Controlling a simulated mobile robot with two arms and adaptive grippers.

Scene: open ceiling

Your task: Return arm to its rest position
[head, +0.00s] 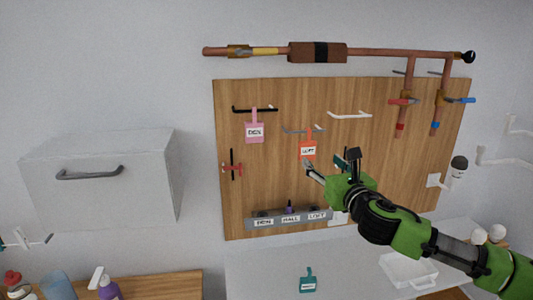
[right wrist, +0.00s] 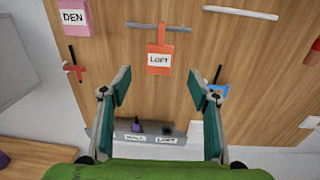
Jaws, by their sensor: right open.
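My right arm, green and black, comes in from the right in the head view. My right gripper (head: 324,166) is in front of the wooden board, just below the orange LOFT tag. In the right wrist view my right gripper (right wrist: 160,88) is open, its two teal fingers wide apart with nothing between them. The orange LOFT tag (right wrist: 159,58) hangs from a grey hook beyond the fingertips, apart from them. It also shows in the head view (head: 308,151). My left gripper is not in view.
The wooden board (head: 355,95) carries a pink DEN tag (head: 254,131), hooks, and a grey labelled rail (head: 270,222). Copper pipework (head: 385,52) with valves runs above. A teal tag (head: 308,284) lies below. A grey cabinet (head: 100,190) is at left, a white tray (head: 395,268) at lower right.

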